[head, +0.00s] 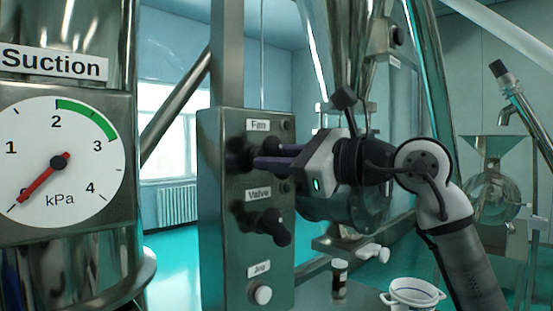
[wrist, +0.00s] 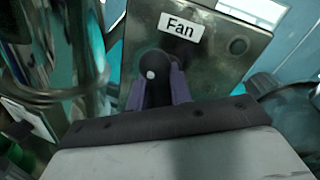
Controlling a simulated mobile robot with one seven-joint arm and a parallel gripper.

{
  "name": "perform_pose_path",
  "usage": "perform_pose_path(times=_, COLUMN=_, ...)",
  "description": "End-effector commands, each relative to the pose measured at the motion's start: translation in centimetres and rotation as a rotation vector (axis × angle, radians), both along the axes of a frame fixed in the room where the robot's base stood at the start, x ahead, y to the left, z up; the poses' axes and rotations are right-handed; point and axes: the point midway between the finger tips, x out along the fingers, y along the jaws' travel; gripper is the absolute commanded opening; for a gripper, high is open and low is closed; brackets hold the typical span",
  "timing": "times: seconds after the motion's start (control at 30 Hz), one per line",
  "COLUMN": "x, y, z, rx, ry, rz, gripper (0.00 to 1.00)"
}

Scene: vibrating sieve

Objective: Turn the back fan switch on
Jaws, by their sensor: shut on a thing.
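The black fan switch (head: 236,155) is a rotary knob under the "Fan" label (head: 258,125) on the grey control box (head: 225,225). My gripper (head: 256,157) reaches in from the right, and its purple fingers are shut on the knob. In the wrist view the fan switch (wrist: 154,78) with a white dot stands between the two fingers of my gripper (wrist: 156,92). A small round lamp (wrist: 238,46) beside the label looks dark. The fingers partly hide the knob in the head view.
Below are a black valve knob (head: 270,227) and a pale jog button (head: 262,294). A suction gauge (head: 60,160) at the left has its red needle near 0. A white bucket (head: 413,291) stands low at the right, near a small jar (head: 339,278).

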Motion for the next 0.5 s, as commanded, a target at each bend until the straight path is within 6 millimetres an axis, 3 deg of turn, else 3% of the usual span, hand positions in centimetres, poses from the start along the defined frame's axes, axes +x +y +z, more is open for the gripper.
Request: perform_pose_path(times=0.5, x=-0.02, y=-0.05, z=-0.39, rx=0.238, ry=0.236, rz=-0.003, gripper=0.00)
